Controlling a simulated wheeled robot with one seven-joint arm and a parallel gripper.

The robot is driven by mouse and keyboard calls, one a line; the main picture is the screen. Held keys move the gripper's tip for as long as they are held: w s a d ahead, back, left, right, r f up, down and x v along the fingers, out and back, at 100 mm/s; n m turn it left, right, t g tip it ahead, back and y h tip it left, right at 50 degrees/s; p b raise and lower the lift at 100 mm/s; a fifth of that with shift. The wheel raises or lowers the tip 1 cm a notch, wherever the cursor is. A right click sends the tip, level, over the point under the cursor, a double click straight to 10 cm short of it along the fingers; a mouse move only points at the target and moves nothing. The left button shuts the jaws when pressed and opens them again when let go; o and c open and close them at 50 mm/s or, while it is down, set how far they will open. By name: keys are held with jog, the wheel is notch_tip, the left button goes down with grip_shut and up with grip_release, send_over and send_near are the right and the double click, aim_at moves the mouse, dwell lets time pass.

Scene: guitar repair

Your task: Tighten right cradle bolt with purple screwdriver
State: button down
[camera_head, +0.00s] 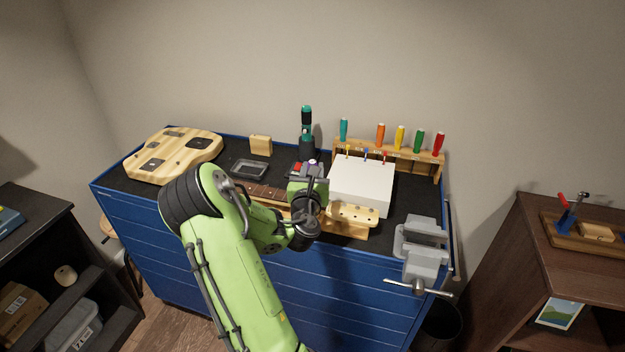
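My gripper (310,174) is over the middle of the blue workbench, beside the white box's left side. A small purple-topped piece (312,162) shows right at my gripper. It may be the purple screwdriver, but its shaft and tip are hidden. My wrist hides most of the fingers, so their opening does not show. A pale wooden cradle (352,215) with several dark holes lies at the front of the bench, just right of my wrist. A guitar neck (262,190) runs behind my arm toward it. I cannot make out the right cradle bolt.
A wooden rack (437,163) holds several coloured screwdrivers behind the white box (362,186). A grey vise (421,249) sits at the right front corner. A guitar body (175,154), dark tray (249,169) and green-black tool (307,132) stand on the blue workbench (150,222).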

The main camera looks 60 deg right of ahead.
jog(key=m+g, duration=0.1)
jog(key=g+b, duration=0.1)
jog(key=shift+w+f+m+g+h, duration=0.15)
jog(key=shift+f+m+g+h, duration=0.15)
jog(key=shift+m+g, duration=0.1)
jog(key=m+g, duration=0.2)
jog(key=g, duration=0.1)
jog(key=shift+r, duration=0.3)
jog(key=m+g+p, duration=0.1)
jog(key=g, duration=0.1)
jog(key=m+g+p, duration=0.1)
jog(key=g, duration=0.1)
jog(key=m+g+p, duration=0.1)
jog(key=m+g, duration=0.1)
jog(key=shift+w+r, duration=0.1)
jog(key=shift+r, duration=0.15)
jog(key=shift+d+f+m+g+y+p, duration=0.1)
jog(key=shift+f+m+g+y+p, duration=0.1)
jog(key=shift+m+g+y+p, duration=0.6)
jog(key=m+g+y+p, duration=0.1)
jog(key=m+g, duration=0.1)
jog(key=g, duration=0.1)
jog(key=shift+g+y, duration=0.3)
jog(key=shift+d+f+m+g+y, duration=0.1)
jog(key=shift+f+m+g+y, duration=0.05)
jog(key=shift+m+g+y, duration=0.75)
jog(key=shift+s+m+g+y, duration=0.2)
jog(key=shift+m+g+y, duration=0.3)
jog(key=shift+g+y, duration=0.15)
